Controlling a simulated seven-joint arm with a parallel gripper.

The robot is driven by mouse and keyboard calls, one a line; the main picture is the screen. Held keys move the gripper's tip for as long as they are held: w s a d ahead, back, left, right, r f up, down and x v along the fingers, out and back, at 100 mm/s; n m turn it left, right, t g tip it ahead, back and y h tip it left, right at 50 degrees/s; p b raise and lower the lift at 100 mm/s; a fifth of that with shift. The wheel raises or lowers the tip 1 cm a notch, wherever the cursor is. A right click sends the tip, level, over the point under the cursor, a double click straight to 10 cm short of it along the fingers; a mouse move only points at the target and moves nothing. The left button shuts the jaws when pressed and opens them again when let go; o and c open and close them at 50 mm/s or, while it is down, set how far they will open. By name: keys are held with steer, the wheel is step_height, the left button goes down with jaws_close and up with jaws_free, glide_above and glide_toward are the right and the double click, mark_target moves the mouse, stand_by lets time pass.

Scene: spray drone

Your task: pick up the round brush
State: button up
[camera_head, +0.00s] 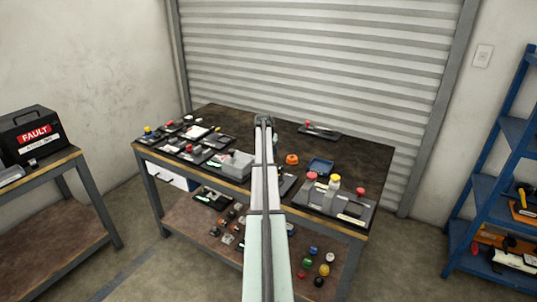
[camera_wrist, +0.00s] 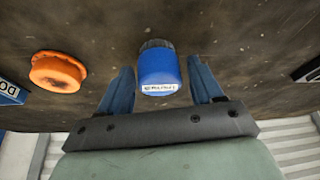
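A short blue cylinder (camera_wrist: 158,66) with a dark end and a white label shows in the wrist view. It looks like the round brush, but the label is too small to read surely. My gripper (camera_wrist: 160,82) is open, with one blue finger on each side of the cylinder and a visible gap to each. I cannot tell how far the fingertips are above the table.
An orange round thing (camera_wrist: 58,72) lies beside the cylinder; it also shows in the head view (camera_head: 291,158). A grey box (camera_head: 237,166) and several small trays are left. A shutter stands behind.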

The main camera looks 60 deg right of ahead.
steer(key=c, duration=0.9)
steer(key=shift+r, duration=0.1)
step_height(320, 180, up, 10)
steer(key=shift+f, duration=0.1)
